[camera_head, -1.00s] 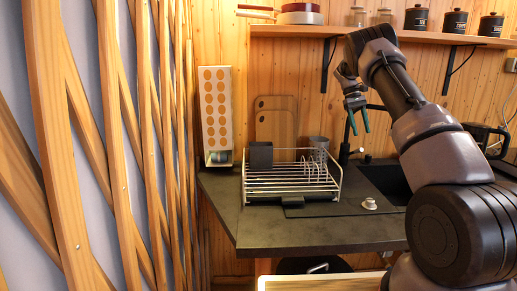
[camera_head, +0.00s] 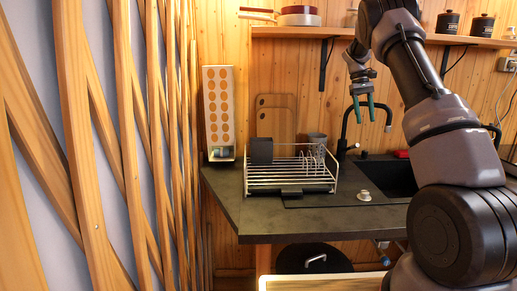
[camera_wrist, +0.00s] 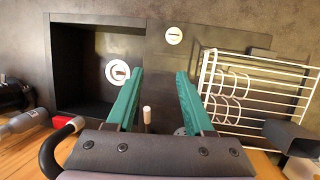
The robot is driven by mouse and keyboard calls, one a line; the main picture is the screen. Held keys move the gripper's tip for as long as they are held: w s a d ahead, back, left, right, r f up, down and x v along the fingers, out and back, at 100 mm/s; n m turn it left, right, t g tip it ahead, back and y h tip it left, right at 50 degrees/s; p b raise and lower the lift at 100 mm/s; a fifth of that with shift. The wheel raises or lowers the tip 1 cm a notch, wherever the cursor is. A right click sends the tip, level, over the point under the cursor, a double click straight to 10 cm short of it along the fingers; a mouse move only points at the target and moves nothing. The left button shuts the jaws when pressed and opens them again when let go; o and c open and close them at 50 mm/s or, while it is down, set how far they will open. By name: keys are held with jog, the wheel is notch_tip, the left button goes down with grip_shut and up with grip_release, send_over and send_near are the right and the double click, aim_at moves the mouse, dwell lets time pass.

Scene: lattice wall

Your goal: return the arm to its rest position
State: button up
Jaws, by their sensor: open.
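My gripper (camera_head: 372,112) hangs at the end of my raised arm, in front of the wooden wall and below the shelf. It points down with its two green fingers apart and nothing between them. In the wrist view my gripper (camera_wrist: 160,85) is also open and empty, above the counter, between the sink and the dish rack.
A dish rack (camera_head: 292,184) stands on the dark counter (camera_head: 290,221), left of the black sink (camera_head: 388,178). A black faucet (camera_head: 344,130) rises behind the gripper. A shelf (camera_head: 300,32) with pots runs above. The wooden lattice (camera_head: 128,150) fills the left side.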

jog(key=s+a+r+m+t+y, duration=0.1)
jog(key=s+a+r+t, duration=0.2)
jog(key=s+r, duration=0.45)
jog(key=s+a+r+m+t+y, duration=0.15)
jog(key=s+a+r, duration=0.25)
jog(key=s+r, duration=0.4)
jog(key=s+a+f+m+t, duration=0.1)
jog(key=s+a+t, duration=0.2)
jog(key=s, duration=0.8)
jog(key=s+a+f+m+t+y, duration=0.1)
jog(key=s+a, duration=0.4)
jog(key=s, duration=0.6)
jog(key=shift+s+f+t, duration=0.25)
jog(key=shift+f+t, duration=0.25)
jog(key=shift+t, duration=0.55)
